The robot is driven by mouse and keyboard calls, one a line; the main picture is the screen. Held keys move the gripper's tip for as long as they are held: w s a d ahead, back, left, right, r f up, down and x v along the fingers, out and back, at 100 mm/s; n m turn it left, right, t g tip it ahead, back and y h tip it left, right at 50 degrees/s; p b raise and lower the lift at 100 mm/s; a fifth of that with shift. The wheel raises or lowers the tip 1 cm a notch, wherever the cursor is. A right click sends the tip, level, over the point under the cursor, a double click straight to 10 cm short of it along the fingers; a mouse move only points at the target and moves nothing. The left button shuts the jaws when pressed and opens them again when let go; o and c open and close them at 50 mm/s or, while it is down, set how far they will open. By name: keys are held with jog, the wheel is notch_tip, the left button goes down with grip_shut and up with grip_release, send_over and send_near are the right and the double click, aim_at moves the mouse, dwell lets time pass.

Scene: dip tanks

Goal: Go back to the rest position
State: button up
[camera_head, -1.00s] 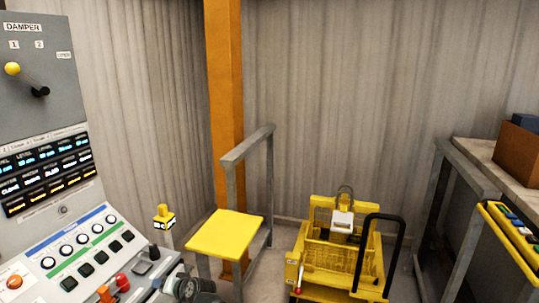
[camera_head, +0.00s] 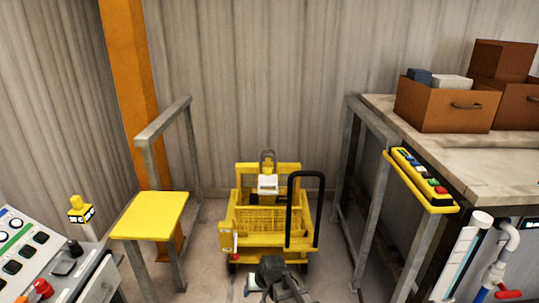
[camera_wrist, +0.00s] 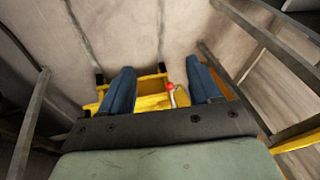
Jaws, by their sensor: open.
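My gripper (camera_wrist: 160,72) shows in the wrist view with its two blue fingers spread apart and nothing between them. Beyond and below the fingers is the yellow cart (camera_wrist: 152,101), with a lever that has a red knob (camera_wrist: 170,87). In the head view a dark part of my arm shows at the bottom centre, in front of the yellow cart (camera_head: 240,214). The fingers cannot be made out clearly there.
A control console (camera_head: 38,262) stands at the lower left, beside a yellow-topped stand (camera_head: 150,215) with a grey rail. At right are a bench (camera_head: 500,165) with brown boxes (camera_head: 440,105) and a yellow button panel (camera_head: 420,180). Floor shows around the cart.

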jog(key=s+d+f+m+g+h, duration=0.15)
jog(key=s+d, duration=0.25)
jog(key=d, duration=0.7)
jog(key=s+d+f+g+h, duration=0.1)
jog(key=s+d+f+h, duration=0.3)
jog(key=d, duration=0.7)
jog(key=s+f+g, duration=0.2)
jog(key=s+f, duration=0.4)
jog(key=s, duration=0.4)
jog(key=s+f+g+y, duration=0.1)
jog(key=s+f+g, duration=0.1)
jog(key=s+f, duration=0.4)
jog(key=s+f+g+y, duration=0.1)
jog(key=s+f+g, duration=0.2)
jog(key=s+f, duration=0.4)
jog(key=s, duration=0.7)
jog(key=shift+a, duration=0.2)
